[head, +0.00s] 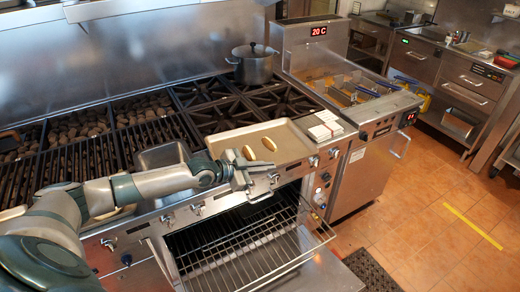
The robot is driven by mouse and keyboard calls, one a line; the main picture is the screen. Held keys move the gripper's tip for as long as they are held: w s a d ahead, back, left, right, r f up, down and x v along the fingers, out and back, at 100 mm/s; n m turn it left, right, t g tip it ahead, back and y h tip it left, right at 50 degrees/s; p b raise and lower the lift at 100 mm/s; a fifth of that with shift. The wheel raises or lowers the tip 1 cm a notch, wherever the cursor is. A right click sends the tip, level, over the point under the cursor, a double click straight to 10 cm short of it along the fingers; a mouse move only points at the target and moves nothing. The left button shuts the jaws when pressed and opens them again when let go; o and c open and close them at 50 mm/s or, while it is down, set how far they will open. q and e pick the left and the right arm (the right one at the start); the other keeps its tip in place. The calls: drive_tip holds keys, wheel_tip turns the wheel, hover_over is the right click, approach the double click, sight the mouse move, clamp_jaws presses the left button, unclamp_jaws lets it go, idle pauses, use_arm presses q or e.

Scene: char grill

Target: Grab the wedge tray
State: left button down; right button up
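The gripper and wrist hide part of the tray's near edge. My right gripper is out of view.
A small steel pan (163,156) sits left of the tray, and a stack of white items (324,130) sits to its right. A lidded pot (252,66) stands behind on the burners. Below, the oven is open with its wire rack (250,245) pulled out. A fryer (350,85) stands right.

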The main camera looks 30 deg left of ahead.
use_arm(q)
drive_tip(key=shift+r, duration=0.15)
drive_tip(key=shift+r+b, duration=0.35)
drive_tip(key=shift+r, duration=0.35)
wheel_tip(320, 180, up, 2)
drive_tip(key=shift+r+b, duration=0.25)
drive_tip(key=shift+b, duration=0.25)
drive_tip(key=w+d+r+b, duration=0.3)
drive_tip(key=d+r, duration=0.4)
drive_tip(key=d, duration=0.4)
drive_tip(key=shift+w, duration=0.7)
